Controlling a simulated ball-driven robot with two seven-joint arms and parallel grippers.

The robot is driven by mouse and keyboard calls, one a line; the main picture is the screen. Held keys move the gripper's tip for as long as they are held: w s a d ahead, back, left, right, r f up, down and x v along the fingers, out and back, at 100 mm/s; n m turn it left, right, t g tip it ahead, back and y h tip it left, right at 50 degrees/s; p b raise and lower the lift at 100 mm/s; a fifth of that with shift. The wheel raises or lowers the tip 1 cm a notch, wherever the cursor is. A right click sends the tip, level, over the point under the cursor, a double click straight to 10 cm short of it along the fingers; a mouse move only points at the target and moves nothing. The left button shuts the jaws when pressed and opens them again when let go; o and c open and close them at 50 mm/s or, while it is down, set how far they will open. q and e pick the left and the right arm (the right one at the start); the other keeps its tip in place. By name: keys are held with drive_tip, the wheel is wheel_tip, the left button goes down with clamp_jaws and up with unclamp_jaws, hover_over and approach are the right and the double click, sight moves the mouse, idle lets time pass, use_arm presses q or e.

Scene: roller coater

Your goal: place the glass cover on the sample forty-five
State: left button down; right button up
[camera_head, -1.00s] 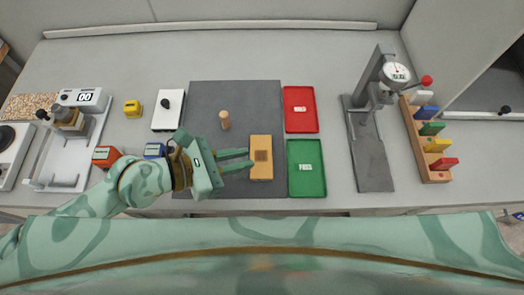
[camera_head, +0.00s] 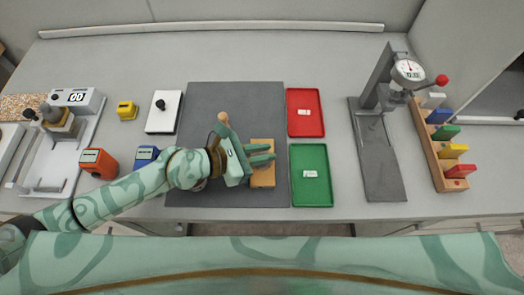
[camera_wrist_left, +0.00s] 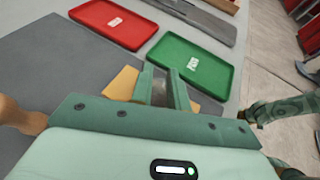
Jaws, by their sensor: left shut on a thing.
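My left gripper (camera_head: 272,155) is over the tan wooden block (camera_head: 262,181) on the dark grey mat (camera_head: 225,95). Its fingers are shut on a small grey piece (camera_wrist_left: 160,92) between them, seen in the left wrist view. This may be the glass cover, but its outline is mostly hidden by the fingers. The block shows on both sides of the fingers in that view (camera_wrist_left: 122,83). The fingers hide the block's middle, and I cannot tell whether the piece touches it. I cannot pick out sample forty-five.
A red tray (camera_head: 305,125) and a green tray (camera_head: 310,190) stand right of the mat. A wooden peg (camera_head: 223,118) is close behind my gripper. A gauge stand (camera_head: 380,165) and a rack of coloured blocks (camera_head: 437,160) are farther right. Orange (camera_head: 98,162) and blue (camera_head: 145,155) boxes stand left.

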use_arm(q)
drive_tip(key=c, duration=1.8)
unclamp_jaws()
drive_tip(key=shift+f, duration=0.15)
drive_tip(key=o, duration=0.5)
drive_tip(key=shift+c, duration=0.2)
drive_tip(key=shift+s+a+r, duration=0.1)
drive_tip(key=shift+a+r, duration=0.1)
drive_tip(key=shift+r, duration=0.1)
drive_tip(key=v, duration=1)
drive_tip(key=shift+a, duration=0.1)
drive_tip(key=shift+s+a+r+b, duration=0.25)
drive_tip(key=shift+a+r+b, duration=0.1)
drive_tip(key=shift+a, duration=0.15)
drive_tip(key=shift+s, duration=0.1)
